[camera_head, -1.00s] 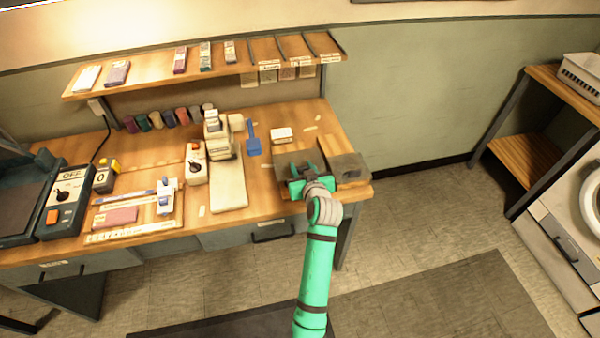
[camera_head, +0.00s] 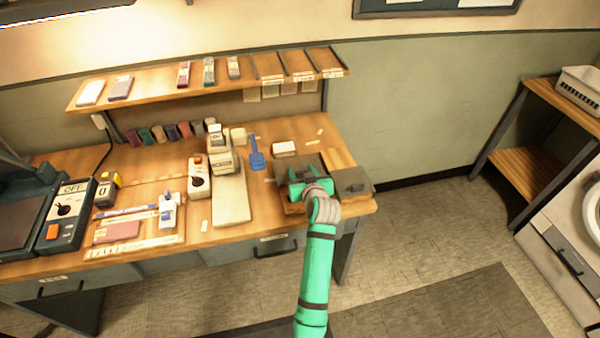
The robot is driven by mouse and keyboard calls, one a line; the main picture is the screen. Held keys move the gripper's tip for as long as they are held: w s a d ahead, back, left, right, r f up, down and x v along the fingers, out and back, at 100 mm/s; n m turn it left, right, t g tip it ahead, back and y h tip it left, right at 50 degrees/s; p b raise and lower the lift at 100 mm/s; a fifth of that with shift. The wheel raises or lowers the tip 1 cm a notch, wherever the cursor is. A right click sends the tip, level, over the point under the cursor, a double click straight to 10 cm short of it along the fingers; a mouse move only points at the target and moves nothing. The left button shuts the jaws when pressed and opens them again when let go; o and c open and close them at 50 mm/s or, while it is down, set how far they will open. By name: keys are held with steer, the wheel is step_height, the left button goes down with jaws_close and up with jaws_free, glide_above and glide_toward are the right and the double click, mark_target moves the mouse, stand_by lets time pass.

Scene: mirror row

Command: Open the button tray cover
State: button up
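The button tray (camera_head: 340,159) appears to be the low wood-and-dark-grey piece at the right end of the workbench. A dark flat panel (camera_head: 312,160), possibly its cover, lies on its left part. A dark grey block (camera_head: 355,187) sits at its front right. My green gripper (camera_head: 303,177) is over the tray's front left part, beside the block. My gripper and wrist hide part of the panel, and any contact is unclear. I cannot tell whether the fingers are open or shut, and no buttons are discernible.
On the workbench, a blue scoop-like tool (camera_head: 256,160), a white box (camera_head: 284,148) and a cream machine (camera_head: 222,160) stand left of the tray. A shelf (camera_head: 150,95) runs above the back. Floor is clear right of the bench.

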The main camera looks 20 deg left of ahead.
steer(key=shift+o, duration=0.3)
steer(key=v, duration=1.1)
steer(key=shift+w+d+f, duration=0.1)
steer(key=s+d+f+m+t+h, duration=0.1)
steer(key=s+d+f, duration=0.25)
steer(key=s, duration=0.35)
steer(key=s+d+f+m+h, duration=0.25)
steer(key=s+f, duration=0.25)
steer(key=s, duration=0.3)
steer(key=s+d+f+m+t+h, duration=0.1)
steer(key=s+d+f, duration=0.35)
steer(key=s, duration=0.25)
steer(key=s+d+r+h, duration=0.1)
steer(key=s+r, duration=0.3)
steer(key=s, duration=0.8)
steer(key=s+d+r+m+t+h, duration=0.1)
steer(key=s+r, duration=0.3)
steer(key=s, duration=0.8)
steer(key=shift+d+r+t, duration=0.15)
steer(key=shift+d+t, duration=0.15)
steer(key=shift+d, duration=0.2)
stand_by(1.4)
